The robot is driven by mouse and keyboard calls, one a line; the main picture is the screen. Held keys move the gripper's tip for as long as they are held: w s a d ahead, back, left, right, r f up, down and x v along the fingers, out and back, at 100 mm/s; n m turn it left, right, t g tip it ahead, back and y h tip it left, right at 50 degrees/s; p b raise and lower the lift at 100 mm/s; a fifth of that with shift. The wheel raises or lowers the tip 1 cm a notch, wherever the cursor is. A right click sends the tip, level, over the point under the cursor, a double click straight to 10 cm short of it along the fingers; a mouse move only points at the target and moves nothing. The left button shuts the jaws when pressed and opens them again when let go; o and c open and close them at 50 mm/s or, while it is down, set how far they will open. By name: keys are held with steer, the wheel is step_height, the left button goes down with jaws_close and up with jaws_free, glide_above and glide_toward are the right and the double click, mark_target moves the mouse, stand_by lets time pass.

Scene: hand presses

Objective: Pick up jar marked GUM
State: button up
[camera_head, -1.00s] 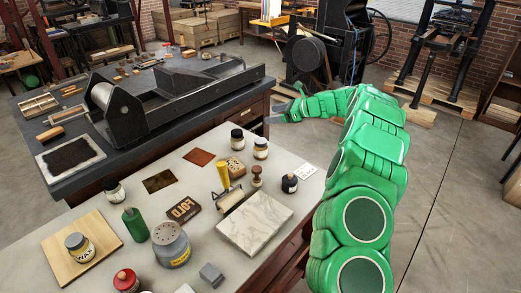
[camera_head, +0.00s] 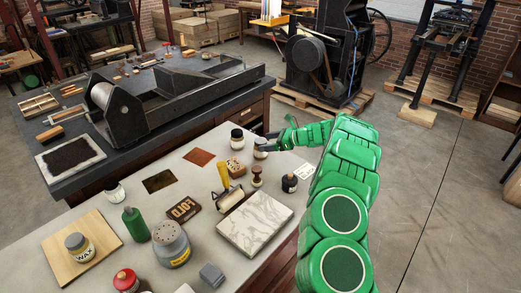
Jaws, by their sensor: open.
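Two small jars with dark lids and pale labels stand side by side near the far right of the pale table; their lettering is too small to read, so I cannot tell which is marked GUM. The left jar (camera_head: 237,139) is clear of my gripper. The right jar (camera_head: 260,152) is partly hidden by my gripper (camera_head: 266,141), which is open at its top and right side. I cannot tell whether the fingers touch it or are around it. Another small jar (camera_head: 115,191) stands at the left edge. A jar labelled WAX (camera_head: 78,246) sits on a wooden board.
A marble slab (camera_head: 255,221) lies in front. A dark press bed (camera_head: 180,90) lies behind the table.

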mark_target(257, 143)
steer(key=shift+x, duration=2.85)
steer(key=shift+s, duration=0.1)
steer(key=c, duration=1.2)
steer(key=shift+r, duration=0.15)
steer(key=shift+c, duration=0.2)
